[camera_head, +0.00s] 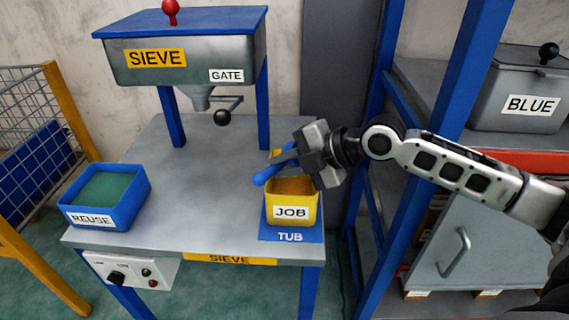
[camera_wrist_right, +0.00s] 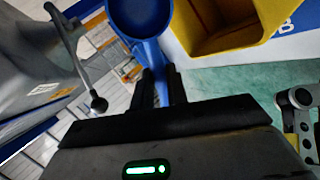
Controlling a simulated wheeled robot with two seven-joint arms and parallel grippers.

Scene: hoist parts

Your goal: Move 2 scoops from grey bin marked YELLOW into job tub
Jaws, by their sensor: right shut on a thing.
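My right gripper (camera_head: 292,158) is shut on the handle of a blue scoop (camera_head: 263,177), just above the rear left of the yellow tub marked JOB (camera_head: 314,211). In the right wrist view, the scoop's bowl (camera_wrist_right: 142,18) is cut off by the top edge, and its visible inside looks plain blue. The fingers (camera_wrist_right: 161,88) close on its handle. The job tub (camera_wrist_right: 262,24) is beside the scoop there; its inside is shaded and I cannot tell its contents. No bin marked YELLOW is in view. My left gripper is not in view.
The tub stands on a blue TUB mark (camera_head: 291,237) on the sieve table (camera_head: 185,240). A blue REUSE tray (camera_head: 135,197) sits at the left. The sieve hopper (camera_head: 190,65) stands behind. A grey BLUE bin (camera_head: 492,105) is on the right shelf, past a blue post (camera_head: 452,110).

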